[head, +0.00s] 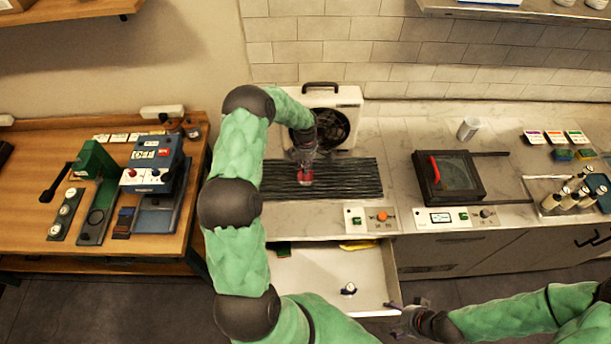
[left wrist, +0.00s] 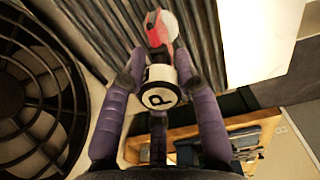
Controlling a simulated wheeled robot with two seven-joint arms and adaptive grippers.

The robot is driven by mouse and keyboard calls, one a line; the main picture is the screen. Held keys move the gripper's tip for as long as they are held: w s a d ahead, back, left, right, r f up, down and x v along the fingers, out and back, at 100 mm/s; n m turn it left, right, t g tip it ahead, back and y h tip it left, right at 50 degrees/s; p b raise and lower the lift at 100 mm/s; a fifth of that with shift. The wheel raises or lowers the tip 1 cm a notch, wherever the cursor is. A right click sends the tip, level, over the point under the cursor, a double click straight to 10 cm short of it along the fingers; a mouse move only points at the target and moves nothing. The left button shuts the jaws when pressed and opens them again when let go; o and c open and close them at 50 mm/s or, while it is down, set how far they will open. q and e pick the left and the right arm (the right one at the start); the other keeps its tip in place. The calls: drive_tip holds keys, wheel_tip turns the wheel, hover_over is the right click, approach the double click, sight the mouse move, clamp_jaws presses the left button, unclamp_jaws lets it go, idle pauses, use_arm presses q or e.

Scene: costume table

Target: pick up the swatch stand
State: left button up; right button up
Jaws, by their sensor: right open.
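My left gripper (head: 304,158) is over the dark ribbed mat (head: 345,178) in front of the fan unit. In the left wrist view its purple fingers (left wrist: 160,75) close around a white and black round piece (left wrist: 160,97) marked P. A red part (left wrist: 157,30) extends beyond it, and red also shows below the gripper in the head view. I cannot tell for certain whether this held piece is the swatch stand. My right gripper (head: 406,308) is open and empty near the front right corner of the drawer.
An open drawer (head: 325,265) holds a small dark and white item (head: 349,289). The fan unit (head: 345,98) stands behind the mat. A black press (head: 450,177), a white cup (head: 468,128) and a tray of bottles (head: 548,208) are to the right. A wooden table (head: 30,215) with machines is at left.

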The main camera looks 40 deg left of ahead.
use_arm(q)
clamp_jaws()
drive_tip(key=shift+r, duration=0.15)
